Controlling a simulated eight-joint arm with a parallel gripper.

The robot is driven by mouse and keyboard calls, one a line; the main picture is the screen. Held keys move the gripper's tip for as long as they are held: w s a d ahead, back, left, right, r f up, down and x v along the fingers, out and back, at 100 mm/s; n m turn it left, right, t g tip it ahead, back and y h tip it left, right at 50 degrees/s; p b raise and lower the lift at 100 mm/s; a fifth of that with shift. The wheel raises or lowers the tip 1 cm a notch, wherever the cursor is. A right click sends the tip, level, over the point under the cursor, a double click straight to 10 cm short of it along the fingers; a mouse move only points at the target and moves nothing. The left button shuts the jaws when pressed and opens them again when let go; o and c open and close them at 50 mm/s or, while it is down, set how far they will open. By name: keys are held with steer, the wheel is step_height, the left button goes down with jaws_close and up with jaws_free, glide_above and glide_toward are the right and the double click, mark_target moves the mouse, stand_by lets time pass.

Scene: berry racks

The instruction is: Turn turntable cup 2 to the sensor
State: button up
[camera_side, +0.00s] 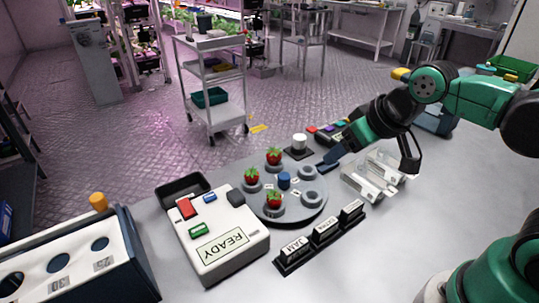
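The round grey turntable (258,209) lies on the table and carries several cups around a blue hub (284,180). Three cups hold strawberries: one at the back (274,156), one at the left (251,176) and one at the front (274,199). Two cups on the right look empty (308,171) (309,197). Cup numbers are too small to read. A white cylinder on a black base (299,141) stands behind the turntable; I cannot tell if it is the sensor. My gripper (328,167) is low at the turntable's right rear edge. Its fingers are too small to judge, as is contact.
A white READY box (228,258) with coloured buttons stands left of the turntable. A black rack of labelled blocks (288,263) stands in front. Clear tubes (366,187) lie right. A numbered bin (133,245) is far left.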

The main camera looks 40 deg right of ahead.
steer(key=w+a+g, duration=0.2)
steer(key=w+g, duration=0.2)
steer(key=w, duration=0.2)
steer(key=g, duration=0.2)
glide_above(285, 176)
step_height(285, 176, down, 5)
steer(key=shift+s+d+f, duration=0.1)
steer(key=shift+f, duration=0.05)
steer(key=shift+f+n+g, duration=0.3)
steer(key=shift+f, duration=2.9)
jaws_close()
